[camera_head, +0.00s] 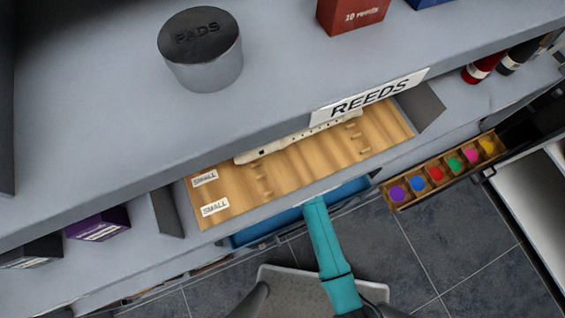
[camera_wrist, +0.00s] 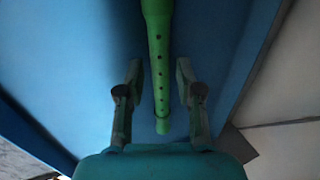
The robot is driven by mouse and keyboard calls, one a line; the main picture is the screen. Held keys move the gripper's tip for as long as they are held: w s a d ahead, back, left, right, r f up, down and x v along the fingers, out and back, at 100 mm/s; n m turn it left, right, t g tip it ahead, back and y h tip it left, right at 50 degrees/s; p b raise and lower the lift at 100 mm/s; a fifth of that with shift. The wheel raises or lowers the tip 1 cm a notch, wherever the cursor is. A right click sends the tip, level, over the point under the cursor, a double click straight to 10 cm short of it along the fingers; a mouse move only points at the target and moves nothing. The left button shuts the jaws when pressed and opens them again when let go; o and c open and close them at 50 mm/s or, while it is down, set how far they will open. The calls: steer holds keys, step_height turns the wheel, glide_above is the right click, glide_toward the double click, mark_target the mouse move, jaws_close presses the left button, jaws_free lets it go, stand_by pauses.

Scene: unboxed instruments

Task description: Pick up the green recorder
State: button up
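The green recorder (camera_wrist: 159,40) shows in the wrist view, with a row of dark finger holes, running from the top edge down to between my fingers. My gripper (camera_wrist: 159,74) is open, with one finger on each side of the recorder and a visible gap on both sides. The recorder lies over a blue surface (camera_wrist: 90,60). In the head view the recorder and my fingers are hidden; my teal arm reaches under the wooden tray into a blue drawer (camera_head: 262,231).
A wooden tray (camera_head: 300,171) labelled SMALL holds a cream recorder (camera_head: 290,138) under the REEDS sign (camera_head: 370,97). A tin marked PADS (camera_head: 201,50) and a red reeds box (camera_head: 350,14) stand on the grey shelf. A box of coloured pots (camera_head: 445,168) is at right.

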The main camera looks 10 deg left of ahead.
steer(key=shift+x, duration=1.25)
steer(key=shift+c, duration=0.3)
jaws_close()
